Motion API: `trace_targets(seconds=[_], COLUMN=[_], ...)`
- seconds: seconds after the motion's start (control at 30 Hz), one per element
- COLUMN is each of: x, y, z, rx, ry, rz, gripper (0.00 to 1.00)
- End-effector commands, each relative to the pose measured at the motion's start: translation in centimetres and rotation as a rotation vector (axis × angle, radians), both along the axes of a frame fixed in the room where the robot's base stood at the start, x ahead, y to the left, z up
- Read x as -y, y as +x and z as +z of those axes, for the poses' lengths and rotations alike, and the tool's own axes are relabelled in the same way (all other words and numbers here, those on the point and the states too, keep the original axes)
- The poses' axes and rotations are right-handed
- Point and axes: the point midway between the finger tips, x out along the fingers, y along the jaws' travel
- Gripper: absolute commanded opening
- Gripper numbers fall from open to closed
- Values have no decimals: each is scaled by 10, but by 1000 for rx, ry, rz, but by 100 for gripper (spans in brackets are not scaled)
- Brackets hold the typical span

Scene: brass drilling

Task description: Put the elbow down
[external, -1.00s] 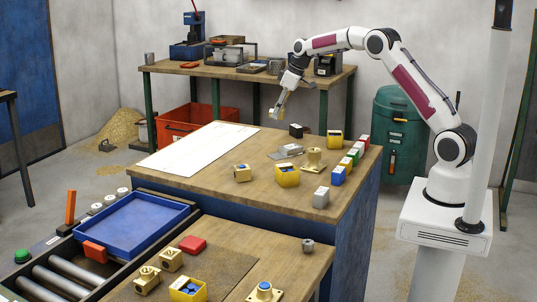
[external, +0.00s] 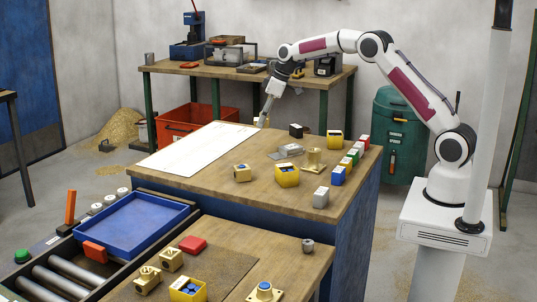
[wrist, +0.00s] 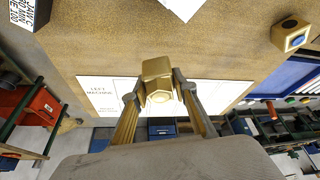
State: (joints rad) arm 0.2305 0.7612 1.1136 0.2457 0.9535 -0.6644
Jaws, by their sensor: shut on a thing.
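My gripper (wrist: 157,88) is shut on a brass elbow (wrist: 158,70), which sits between the two fingertips in the wrist view. In the external view my gripper (external: 264,117) points down near the far right end of the white marked sheet (external: 198,149) on the wooden bench. The elbow is small and mostly hidden there, so I cannot tell whether it touches the bench. In the wrist view the sheet (wrist: 98,92) lies beyond the elbow, with printed labels. Another brass fitting (external: 242,173) rests on the bench to the near side.
A black block (external: 296,131), yellow bins (external: 287,177), a brass flanged part (external: 314,160) and several coloured blocks (external: 338,176) stand on the bench's right half. A blue tray (external: 133,228) lies lower at the left. The sheet's surface is clear.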

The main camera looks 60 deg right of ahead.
Motion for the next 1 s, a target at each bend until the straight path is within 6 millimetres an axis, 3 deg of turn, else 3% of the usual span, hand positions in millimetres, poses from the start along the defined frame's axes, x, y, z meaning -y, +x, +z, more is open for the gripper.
trace_targets(seconds=[0.1,0.7,0.9,1.0], x=[-39,-215,-255,-255], y=[9,28,32,36], z=[-2,-12,-11,-7], rx=[3,6,13,18], ry=[-6,-23,-21,-19], rz=[57,207,190,152], gripper=[0,0,0,0])
